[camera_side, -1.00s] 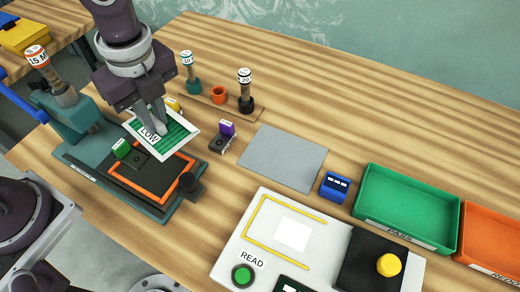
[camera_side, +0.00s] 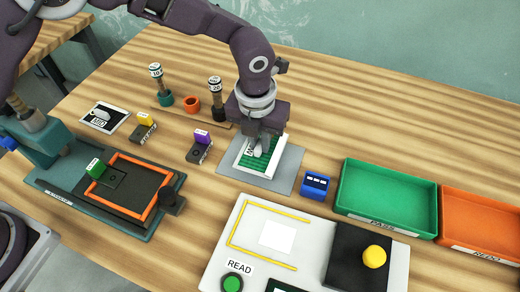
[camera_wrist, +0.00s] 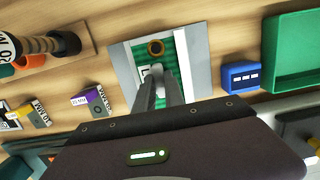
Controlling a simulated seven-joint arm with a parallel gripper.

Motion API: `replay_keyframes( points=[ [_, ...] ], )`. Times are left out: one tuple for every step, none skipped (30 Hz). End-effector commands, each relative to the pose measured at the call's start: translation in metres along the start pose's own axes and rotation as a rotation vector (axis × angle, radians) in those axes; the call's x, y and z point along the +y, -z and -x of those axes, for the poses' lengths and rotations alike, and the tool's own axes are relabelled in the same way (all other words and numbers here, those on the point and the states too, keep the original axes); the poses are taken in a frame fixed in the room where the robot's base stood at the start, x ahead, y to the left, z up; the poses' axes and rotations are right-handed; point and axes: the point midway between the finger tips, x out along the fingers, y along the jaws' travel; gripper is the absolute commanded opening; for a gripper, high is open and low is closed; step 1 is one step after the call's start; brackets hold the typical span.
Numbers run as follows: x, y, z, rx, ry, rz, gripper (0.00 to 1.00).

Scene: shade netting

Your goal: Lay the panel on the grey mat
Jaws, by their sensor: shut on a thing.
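The panel (camera_side: 272,162) is a white-framed piece with green mesh and a label partly hidden by my gripper. It is over the grey mat (camera_side: 288,180), toward the mat's left part, and whether it touches the mat I cannot tell. My gripper (camera_side: 259,152) is shut on the panel, its fingers pointing down at it. In the wrist view the panel (camera_wrist: 182,47) lies beyond my fingertips (camera_wrist: 158,78), with a brass-coloured ring on the green mesh. The grey mat (camera_wrist: 202,62) shows along its right side.
A blue block (camera_side: 315,185) stands close right of the mat. Beyond it are a green tray (camera_side: 388,225) and an orange tray (camera_side: 480,250). A white READ station (camera_side: 235,240) is in front. A purple-tagged block (camera_side: 200,148) and a black-handled stamp (camera_side: 216,100) stand left.

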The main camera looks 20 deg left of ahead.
Motion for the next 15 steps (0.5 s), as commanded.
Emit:
replay_keyframes(
  points=[
    [0.0, 0.002, -0.008, 0.003, -0.002, -0.001, 0.0],
    [0.0, 0.003, -0.013, 0.003, -0.002, -0.001, 0.0],
    [0.0, 0.004, -0.021, 0.003, -0.002, -0.001, 0.0],
    [0.0, 0.004, -0.027, 0.003, -0.003, -0.001, 0.0],
    [0.0, 0.005, -0.031, 0.002, -0.002, 0.0, 0.0],
    [0.0, 0.005, -0.033, 0.001, -0.001, 0.0, 0.0],
    [0.0, 0.005, -0.033, 0.001, 0.0, 0.0, 0.0],
    [0.0, 0.004, -0.033, 0.0, 0.0, 0.001, 0.0],
    [0.0, 0.004, -0.033, 0.0, 0.0, 0.001, 0.0],
    [0.0, 0.004, -0.033, 0.0, 0.0, 0.001, 0.0],
    [0.0, 0.004, -0.033, 0.0, 0.0, 0.001, 0.0],
    [0.0, 0.004, -0.033, 0.0, 0.0, 0.001, 0.0],
    [0.0, 0.004, -0.033, 0.0, 0.0, 0.001, 0.0],
    [0.0, 0.005, -0.034, 0.001, 0.0, 0.001, 0.0],
    [0.0, 0.005, -0.036, 0.001, -0.001, 0.001, 0.0]
  ],
)
